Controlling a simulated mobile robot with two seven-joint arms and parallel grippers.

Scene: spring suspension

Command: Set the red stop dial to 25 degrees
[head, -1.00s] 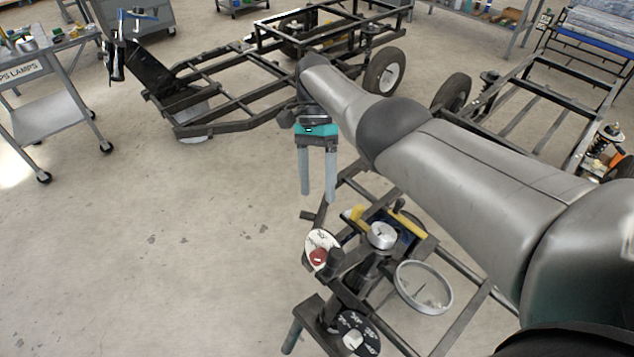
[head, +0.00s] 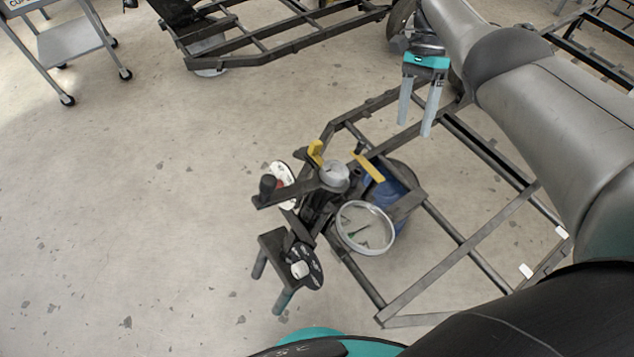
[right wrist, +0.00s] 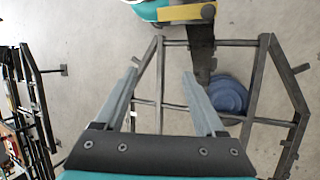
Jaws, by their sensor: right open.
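The red stop dial (head: 284,184) is a white disc with a red centre, partly hidden behind a black knob, on the left of the black fixture in the head view. Its scale is too small to read. My right gripper (head: 414,128) hangs open and empty, fingers down, to the right of and above the dial in the picture, well apart from it. In the right wrist view its two fingers (right wrist: 160,72) are spread with nothing between them. I cannot make out the dial there. My left gripper is not in view.
A black tube frame (head: 470,240) extends right.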

